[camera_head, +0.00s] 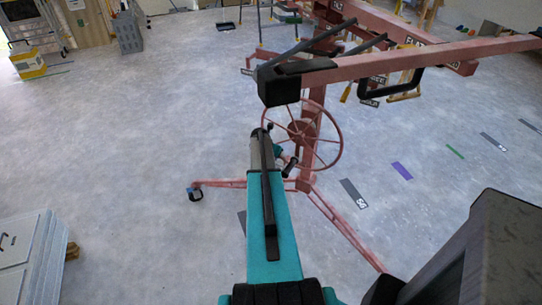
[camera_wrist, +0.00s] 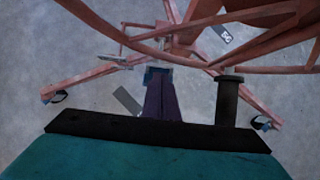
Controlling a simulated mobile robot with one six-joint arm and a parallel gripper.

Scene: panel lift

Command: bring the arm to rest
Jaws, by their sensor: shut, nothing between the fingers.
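My gripper (camera_wrist: 158,76) is shut and empty in the wrist view, its dark fingers close together in front of the teal wrist. A black crank handle (camera_wrist: 228,100) stands just to the right of the fingers, apart from them in the picture. The red handwheel (camera_wrist: 122,41) that bears it arcs across the top of that view. In the head view my teal arm reaches forward to the wheel (camera_head: 341,140), and the black handle (camera_head: 290,167) shows right of the arm's end. My fingers cannot be made out there.
The red panel lift's mast (camera_head: 307,170) stands behind the wheel, with a long beam (camera_head: 430,58) above at right. Its legs spread low over the floor, one ending in a caster (camera_head: 195,193). A white cabinet (camera_head: 30,258) is at lower left.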

